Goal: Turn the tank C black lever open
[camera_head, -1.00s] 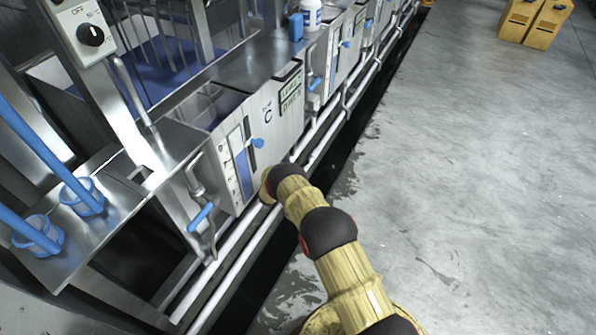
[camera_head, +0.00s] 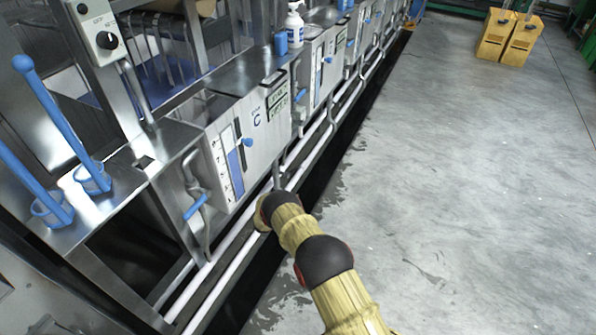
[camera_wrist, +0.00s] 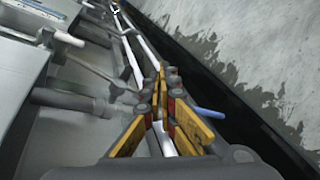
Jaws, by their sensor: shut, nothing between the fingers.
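Tank C (camera_head: 268,135) is a steel tank front with a printed C, in the middle left of the head view. It has a gauge strip with a blue knob (camera_head: 247,143). A blue-handled lever (camera_head: 195,207) hangs on a bracket at its near end. I cannot make out a black lever on tank C in either view. My arm reaches low in front of the tank, and its end hides my gripper in the head view. In the wrist view my gripper (camera_wrist: 166,98) is shut and empty above pale pipes. A blue rod (camera_wrist: 208,112) shows just right of the fingers.
White pipes (camera_head: 222,262) run along the tank bases beside a dark floor channel. A switch box (camera_head: 100,38) with a black knob stands upper left. Blue-handled tools (camera_head: 62,118) stand left. Yellow boxes (camera_head: 508,37) are far off; the grey floor at right is open.

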